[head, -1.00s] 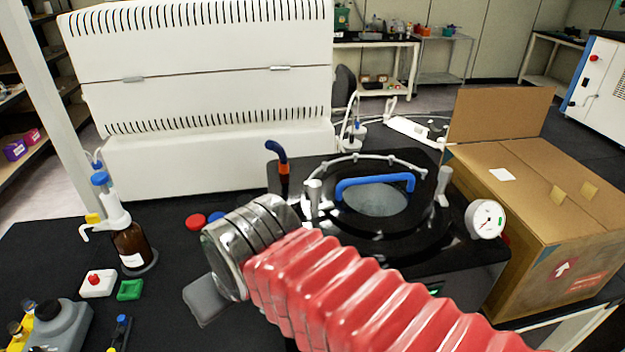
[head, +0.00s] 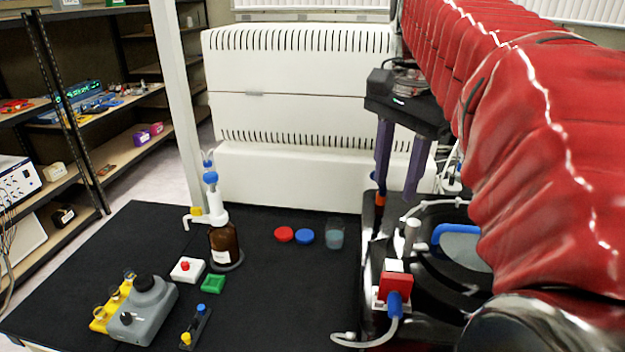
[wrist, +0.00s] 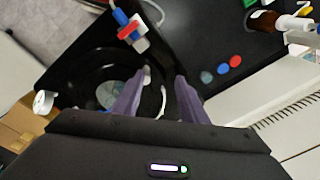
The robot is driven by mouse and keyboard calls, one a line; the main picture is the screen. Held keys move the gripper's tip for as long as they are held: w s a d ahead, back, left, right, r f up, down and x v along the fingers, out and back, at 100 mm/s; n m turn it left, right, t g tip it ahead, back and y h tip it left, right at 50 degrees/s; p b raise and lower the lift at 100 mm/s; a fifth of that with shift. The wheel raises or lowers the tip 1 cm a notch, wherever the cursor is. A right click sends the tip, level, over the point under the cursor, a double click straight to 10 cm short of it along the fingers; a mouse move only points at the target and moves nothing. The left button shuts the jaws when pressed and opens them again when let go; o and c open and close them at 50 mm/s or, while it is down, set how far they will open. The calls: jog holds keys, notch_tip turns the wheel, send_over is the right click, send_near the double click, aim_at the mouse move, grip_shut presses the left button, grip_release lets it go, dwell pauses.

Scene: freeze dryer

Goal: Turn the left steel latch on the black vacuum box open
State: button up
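The black vacuum box (head: 370,270) stands at the right of the bench in the head view, its round lid partly hidden behind my arm. The left steel latch (head: 411,236) is an upright pale post at the lid's left rim. In the wrist view a small pale post (wrist: 147,74), apparently this latch, shows between the fingers. My gripper (head: 396,190) has two purple fingers, spread apart and empty, pointing down above and behind the latch. The wrist view also shows my gripper (wrist: 160,82) over the lid. I see no contact with the latch. The right latch is hidden in the head view.
A red-and-white valve (head: 395,285) with a blue hose fitting sits on the box's near left. An orange-ringed pipe (head: 380,199) stands close to the left finger. A blue lid handle (head: 455,232) is right of the latch.

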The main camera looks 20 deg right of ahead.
aim_at(413, 221)
jog(key=d+r+m+g, duration=0.1)
jog(key=d+r+m, duration=0.2)
jog(key=d+m, duration=0.1)
jog(key=shift+s+d+r+y, duration=0.35)
jog(key=shift+s+d, duration=0.1)
jog(key=shift+d, duration=0.1)
jog(key=shift+f, duration=0.1)
notch_tip(413, 221, down, 14)
jog(key=shift+r, duration=0.15)
dwell(0.4)
jog(key=shift+c, duration=0.6)
